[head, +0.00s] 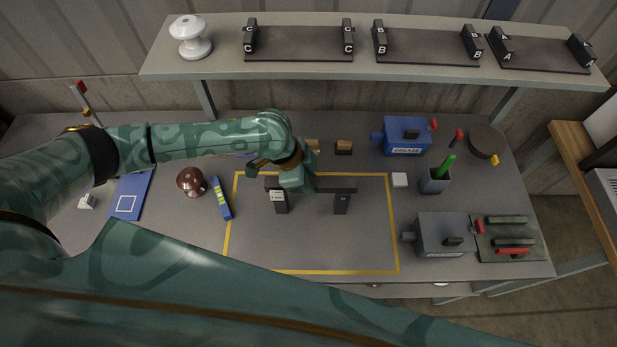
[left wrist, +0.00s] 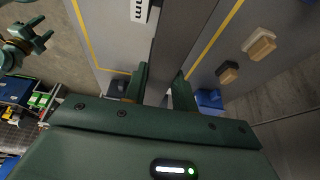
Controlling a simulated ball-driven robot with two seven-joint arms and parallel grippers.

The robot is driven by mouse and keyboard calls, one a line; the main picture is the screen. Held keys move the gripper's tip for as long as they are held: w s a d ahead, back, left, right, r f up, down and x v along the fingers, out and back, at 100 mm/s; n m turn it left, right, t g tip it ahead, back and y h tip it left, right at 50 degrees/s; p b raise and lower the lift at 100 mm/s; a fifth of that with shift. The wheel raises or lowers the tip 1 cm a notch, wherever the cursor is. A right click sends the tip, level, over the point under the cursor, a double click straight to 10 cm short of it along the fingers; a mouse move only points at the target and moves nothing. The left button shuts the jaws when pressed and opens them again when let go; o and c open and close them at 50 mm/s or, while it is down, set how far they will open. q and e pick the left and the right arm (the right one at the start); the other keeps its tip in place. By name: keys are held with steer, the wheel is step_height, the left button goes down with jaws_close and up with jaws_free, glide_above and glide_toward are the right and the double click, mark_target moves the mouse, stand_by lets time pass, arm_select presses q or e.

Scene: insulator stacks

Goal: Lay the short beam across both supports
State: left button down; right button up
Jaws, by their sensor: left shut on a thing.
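The short dark beam (head: 336,185) lies level over the tops of two dark supports, the left support (head: 282,205) and the right support (head: 342,204). I cannot tell whether it touches both. My left gripper (head: 299,184) is shut on the beam near its left-middle part and hides some of it. In the left wrist view the beam (left wrist: 177,38) runs up from between the fingers of my left gripper (left wrist: 160,88). A support's white label (left wrist: 140,10) shows beside it. My right gripper (left wrist: 38,32) shows at the left of that view, its fingers apart and empty.
A yellow outline (head: 315,272) surrounds the supports, with clear table in front. A blue grease box (head: 405,137), green-filled cup (head: 435,182), grey box (head: 442,236), brown insulator (head: 191,181) and blue level-like bar (head: 221,198) stand around it. A shelf (head: 210,66) runs behind.

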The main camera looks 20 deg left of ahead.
arm_select(q)
steer(key=c, duration=1.1)
jaws_free()
steer(key=shift+o, duration=0.2)
steer(key=p+v, duration=0.3)
steer(key=v, duration=1.3)
steer(key=shift+a, duration=0.15)
